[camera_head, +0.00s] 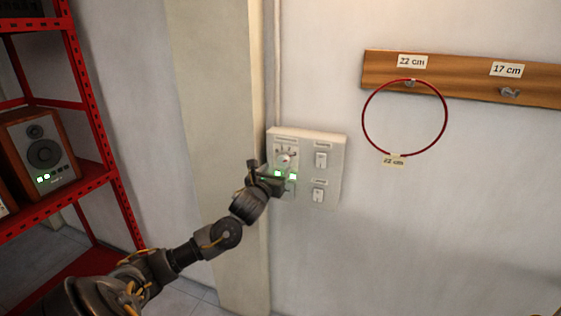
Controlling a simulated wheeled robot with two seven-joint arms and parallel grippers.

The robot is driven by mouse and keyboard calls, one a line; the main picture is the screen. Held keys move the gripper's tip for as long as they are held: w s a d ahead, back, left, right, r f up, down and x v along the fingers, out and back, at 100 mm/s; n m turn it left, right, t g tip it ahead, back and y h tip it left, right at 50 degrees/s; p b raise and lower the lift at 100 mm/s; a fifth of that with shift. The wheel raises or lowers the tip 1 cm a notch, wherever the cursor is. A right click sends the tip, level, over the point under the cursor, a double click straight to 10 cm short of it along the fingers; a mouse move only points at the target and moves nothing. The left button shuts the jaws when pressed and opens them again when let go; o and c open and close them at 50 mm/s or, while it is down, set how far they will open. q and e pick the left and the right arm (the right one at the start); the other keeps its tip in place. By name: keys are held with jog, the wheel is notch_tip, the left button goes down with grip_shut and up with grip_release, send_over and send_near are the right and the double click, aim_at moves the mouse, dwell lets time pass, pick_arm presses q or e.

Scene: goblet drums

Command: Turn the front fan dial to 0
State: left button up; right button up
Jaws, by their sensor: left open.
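A cream switch panel (332,178) is fixed to the wall in the middle of the head view. A round dial (286,160) with marks above it sits at the panel's upper left; the marks and its setting are too small to read. My left gripper (272,172) is open, in front of the panel's left side, just below and left of the dial. It covers the part of the panel under the dial, so anything there is mostly hidden. I cannot tell whether the fingers touch the dial. My right gripper is not in view.
Two rocker switches (320,160) (318,195) sit on the panel's right half. A wooden rail (460,78) with hooks holds a red ring (447,118) at the upper right. A red shelf (90,180) with a speaker (42,152) stands left. A wall pillar (215,130) is beside the panel.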

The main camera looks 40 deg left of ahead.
aim_at(282, 162)
pick_arm(q)
jog(key=p+x, duration=0.1)
jog(key=x, duration=0.4)
jog(key=c, duration=1)
